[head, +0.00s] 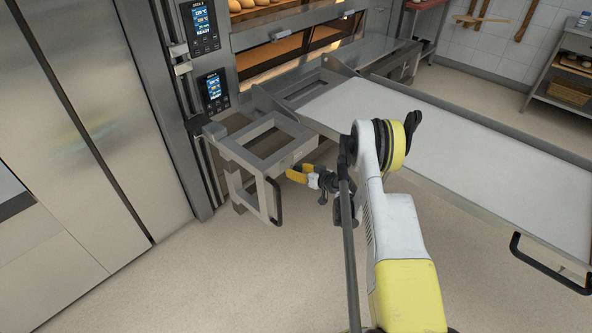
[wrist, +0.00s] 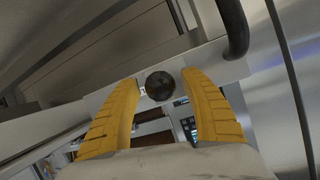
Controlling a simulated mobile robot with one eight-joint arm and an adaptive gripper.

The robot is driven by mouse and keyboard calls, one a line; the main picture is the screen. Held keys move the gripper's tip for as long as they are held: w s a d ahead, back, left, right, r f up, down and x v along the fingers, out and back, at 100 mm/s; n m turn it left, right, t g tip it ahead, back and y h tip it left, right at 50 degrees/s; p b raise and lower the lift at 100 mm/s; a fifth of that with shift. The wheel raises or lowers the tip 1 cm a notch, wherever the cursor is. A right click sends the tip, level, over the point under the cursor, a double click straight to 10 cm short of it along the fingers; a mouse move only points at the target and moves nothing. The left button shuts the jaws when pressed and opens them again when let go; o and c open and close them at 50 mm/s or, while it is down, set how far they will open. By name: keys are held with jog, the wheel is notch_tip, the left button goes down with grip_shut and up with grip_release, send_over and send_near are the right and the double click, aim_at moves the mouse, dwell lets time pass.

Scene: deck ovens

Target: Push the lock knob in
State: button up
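A dark round knob (wrist: 160,86) shows in the wrist view between my two yellow fingertips, at the edge of a grey metal plate (wrist: 208,62). I take it to be the lock knob. My gripper (wrist: 161,80) is open, with one finger on each side of the knob and a gap visible on both sides. Whether anything touches the knob, I cannot tell. In the head view my gripper (head: 297,175) is just right of the metal bracket frame (head: 240,152) in front of the oven. The knob cannot be made out in the head view.
A black handle (head: 276,202) hangs from the bracket frame; it also shows in the wrist view (wrist: 237,30). A long white loader bed (head: 455,140) extends right behind my arm. Oven control panels (head: 213,90) stand at left. The floor in front is clear.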

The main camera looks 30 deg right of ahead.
aim_at(292, 166)
grip_shut()
jog(key=shift+w+a, duration=0.25)
jog(key=shift+w, duration=0.4)
jog(key=shift+w+a, duration=0.2)
jog(key=shift+w, duration=0.4)
jog(key=shift+o, duration=1.5)
grip_release()
jog(key=shift+r, duration=0.1)
notch_tip(292, 166, up, 10)
jog(key=shift+f, duration=0.1)
